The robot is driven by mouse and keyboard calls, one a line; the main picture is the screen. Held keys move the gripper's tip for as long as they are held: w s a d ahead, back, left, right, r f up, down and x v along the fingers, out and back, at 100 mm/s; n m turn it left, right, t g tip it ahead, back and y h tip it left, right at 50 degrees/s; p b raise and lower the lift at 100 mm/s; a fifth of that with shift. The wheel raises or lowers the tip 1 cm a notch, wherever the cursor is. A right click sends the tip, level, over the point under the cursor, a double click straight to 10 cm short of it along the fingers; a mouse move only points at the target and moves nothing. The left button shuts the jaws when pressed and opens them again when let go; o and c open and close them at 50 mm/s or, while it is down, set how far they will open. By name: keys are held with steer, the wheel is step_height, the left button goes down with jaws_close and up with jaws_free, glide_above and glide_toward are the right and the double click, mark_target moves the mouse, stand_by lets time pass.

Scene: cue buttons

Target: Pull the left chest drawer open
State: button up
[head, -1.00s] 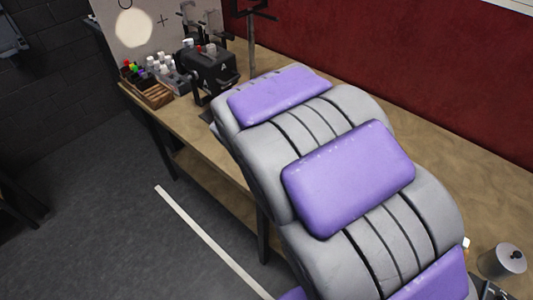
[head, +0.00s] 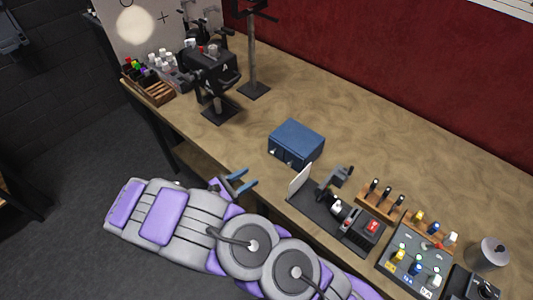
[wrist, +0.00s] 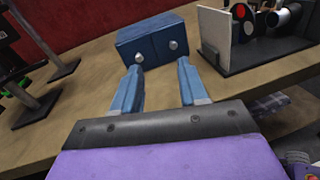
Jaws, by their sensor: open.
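The small blue chest (head: 297,141) stands near the front edge of the workbench in the head view. In the wrist view the chest (wrist: 150,40) shows two drawer fronts side by side, both shut. The left drawer (wrist: 135,52) has a round silver knob (wrist: 138,58). The right drawer (wrist: 172,37) has a similar knob (wrist: 173,44). My gripper (head: 248,180) is open and empty in front of the chest, off the bench's front edge. In the wrist view its blue fingers (wrist: 156,80) point toward the chest, apart from both knobs.
On the workbench (head: 380,135), a white panel (head: 300,180) and a black device with a red switch stand right of the chest. A black stand (head: 253,60) and bottles are to the left and behind. Bare bench lies behind the chest.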

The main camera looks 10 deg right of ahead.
mark_target(271, 153)
steer(key=a+f+n+t+y, duration=0.1)
steer(key=a+f+n+t, duration=0.2)
steer(key=a+f, duration=0.15)
steer(key=b+x, duration=0.1)
steer(key=x, duration=0.7)
steer(key=b+x, duration=0.1)
steer(key=x, duration=0.8)
steer(key=shift+w, duration=0.4)
steer(key=shift+c, duration=0.4)
jaws_close()
steer(key=shift+r, duration=0.1)
